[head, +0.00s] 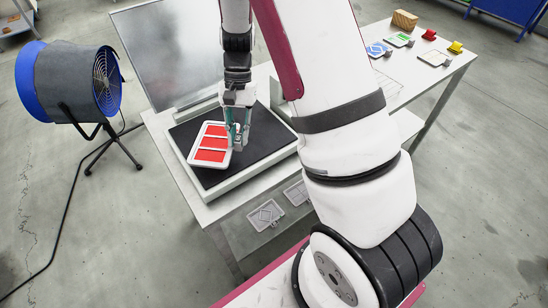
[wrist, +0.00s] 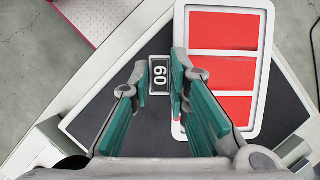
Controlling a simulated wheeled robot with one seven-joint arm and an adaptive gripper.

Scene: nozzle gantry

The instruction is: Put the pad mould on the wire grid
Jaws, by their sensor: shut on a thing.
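The pad mould (head: 210,145), a white frame with three red rectangles, is over the black bed of the press at the left of the bench. It also shows in the wrist view (wrist: 222,68). My gripper (head: 238,140) is shut on the small numbered grip block (wrist: 160,75) at the mould's side. I cannot tell whether the mould touches the black bed (head: 263,145) or hangs just above it. The wire grid (head: 390,86) seems to be the thin-lined area on the bench to the right, partly hidden behind my arm.
A metal lid (head: 170,50) rises behind the bed. Grey moulds (head: 265,215) lie on the lower shelf. A blue fan (head: 75,82) stands left.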

